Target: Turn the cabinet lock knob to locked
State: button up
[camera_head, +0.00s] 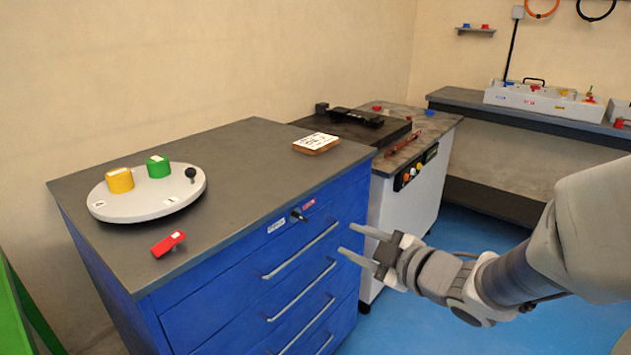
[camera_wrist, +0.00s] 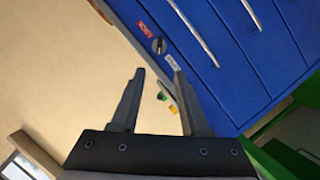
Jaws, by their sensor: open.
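The cabinet lock knob (camera_head: 298,215) is a small black knob on the upper front of the blue cabinet (camera_head: 250,262). A whitish label (camera_head: 276,226) is left of it and a red label (camera_head: 308,204) right of it. My gripper (camera_head: 347,239) is open and empty in front of the cabinet, right of the knob and apart from it. In the wrist view the knob (camera_wrist: 158,45) shows just beyond the fingertips (camera_wrist: 155,64), between the red label (camera_wrist: 145,27) and the whitish label (camera_wrist: 172,62). The label text is too small to read.
Drawer handles (camera_head: 300,250) stick out below the knob. The grey cabinet top (camera_head: 235,160) holds a round white board (camera_head: 147,207) with yellow and green blocks, a red block (camera_head: 168,243) and a wooden-edged sign (camera_head: 316,144). A machine cart (camera_head: 413,200) stands to the right.

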jog(key=w+p, duration=0.1)
jog(key=p, duration=0.2)
send_near(304, 219)
jog(key=b+x, duration=0.1)
jog(key=x, duration=0.8)
jog(key=shift+a, duration=0.1)
grip_shut()
